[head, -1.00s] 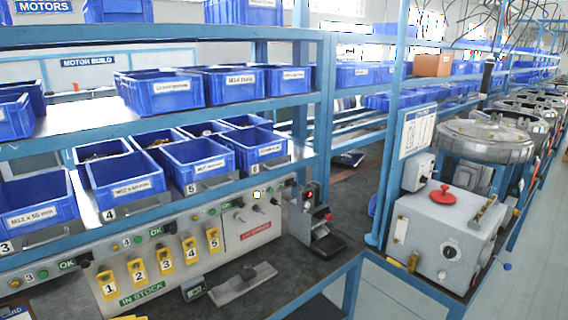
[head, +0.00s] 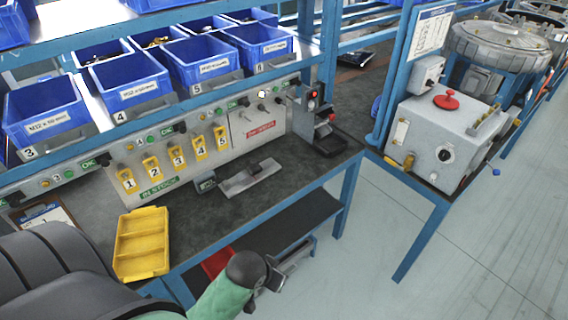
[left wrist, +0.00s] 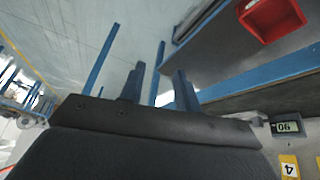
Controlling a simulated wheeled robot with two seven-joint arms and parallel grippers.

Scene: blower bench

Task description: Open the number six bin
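The number six bin (head: 257,44) is a blue open-topped bin at the right end of the front row on the shelf above the bench. A tag reading 6 sits on the shelf edge below it. It stands level with the other bins. My left gripper (head: 292,262) is low in front of the bench, well below and apart from the bin. In the left wrist view its two dark fingers (left wrist: 160,88) stand apart with nothing between them. My right gripper is in neither view.
Blue bins numbered five (head: 203,62), four (head: 130,82) and three (head: 45,112) stand left of it. A yellow tray (head: 142,243) lies on the bench front. A red bin (left wrist: 272,18) is on the lower shelf. A grey machine (head: 445,135) stands right. Floor ahead is clear.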

